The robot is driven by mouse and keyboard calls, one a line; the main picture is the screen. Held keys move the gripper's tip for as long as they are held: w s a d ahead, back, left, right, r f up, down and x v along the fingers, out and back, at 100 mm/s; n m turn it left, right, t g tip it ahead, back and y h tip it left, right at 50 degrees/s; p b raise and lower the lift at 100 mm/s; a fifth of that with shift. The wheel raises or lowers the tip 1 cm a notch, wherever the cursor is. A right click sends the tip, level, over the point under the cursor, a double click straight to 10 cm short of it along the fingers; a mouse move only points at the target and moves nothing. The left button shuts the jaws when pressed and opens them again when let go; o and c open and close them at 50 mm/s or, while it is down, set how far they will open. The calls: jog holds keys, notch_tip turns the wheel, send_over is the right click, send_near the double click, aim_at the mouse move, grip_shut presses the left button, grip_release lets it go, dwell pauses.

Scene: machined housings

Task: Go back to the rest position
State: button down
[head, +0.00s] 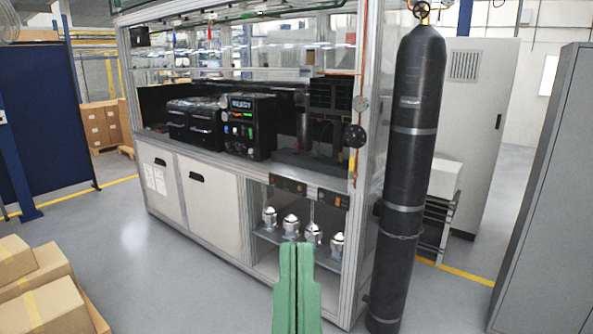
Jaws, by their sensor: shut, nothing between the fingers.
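My gripper (296,246) is at the lower middle of the head view, seen as two green fingers side by side. The fingers are shut with nothing between them. They point up in the picture, in front of the open lower bay of the machine cabinet (215,187). Several shiny metal housings (291,226) stand in a row on the shelf (265,236) in that bay. The fingertips overlap the lower edge of the row in the picture. I cannot tell how far the fingers are from the housings.
A tall black gas cylinder (408,180) stands at the cabinet's right corner. A grey locker (545,200) is at the far right. Cardboard boxes (40,285) are stacked at the lower left. The floor (150,275) between the boxes and the cabinet is clear.

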notch_tip(320, 180, up, 24)
jog(key=p, duration=2.3)
jog(key=shift+a+p, duration=0.15)
jog(key=shift+p, duration=0.25)
jog(key=shift+s, duration=0.1)
